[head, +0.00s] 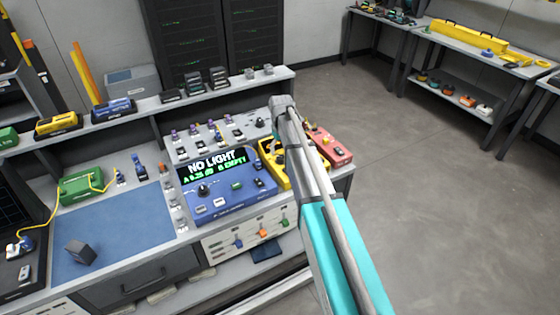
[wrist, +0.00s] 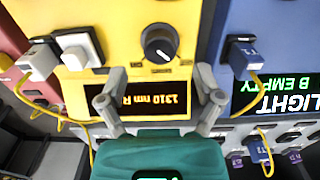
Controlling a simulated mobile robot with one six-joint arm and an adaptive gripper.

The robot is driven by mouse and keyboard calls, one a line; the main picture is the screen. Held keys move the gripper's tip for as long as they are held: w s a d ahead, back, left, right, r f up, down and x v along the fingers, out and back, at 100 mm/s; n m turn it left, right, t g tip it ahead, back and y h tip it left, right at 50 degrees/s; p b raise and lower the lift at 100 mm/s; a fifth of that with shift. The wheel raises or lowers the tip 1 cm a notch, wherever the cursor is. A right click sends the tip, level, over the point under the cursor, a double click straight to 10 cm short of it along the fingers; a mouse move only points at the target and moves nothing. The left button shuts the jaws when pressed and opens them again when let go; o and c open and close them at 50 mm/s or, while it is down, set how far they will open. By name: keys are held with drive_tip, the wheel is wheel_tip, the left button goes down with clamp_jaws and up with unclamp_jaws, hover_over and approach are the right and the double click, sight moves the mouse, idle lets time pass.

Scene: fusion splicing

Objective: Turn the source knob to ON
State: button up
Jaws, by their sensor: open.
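The yellow source box (head: 275,162) stands on the bench beside a blue meter, partly hidden behind my arm in the head view. In the wrist view the yellow box (wrist: 130,30) fills the upper middle, with its black round knob (wrist: 160,44) near the top. The knob has a pale pointer mark; which setting it marks I cannot tell. A dark display (wrist: 150,98) with upside-down "1310 nm" text lies below the knob. My gripper (wrist: 158,100) is open and empty, its fingers spread over the display, apart from the knob. In the head view the fingers are hidden.
The blue meter (head: 225,187) reads "NO LIGHT" and "B EMPTY". A red box (head: 328,147) stands right of the yellow one.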

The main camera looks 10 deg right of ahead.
sight(280, 157)
drive_tip(key=shift+f+b, duration=1.6)
drive_tip(key=shift+f, duration=0.35)
drive_tip(key=shift+c, duration=0.2)
drive_tip(key=c, duration=1.1)
drive_tip(key=shift+a, duration=0.2)
drive_tip(key=shift+d, duration=0.1)
drive_tip(key=shift+c, duration=0.2)
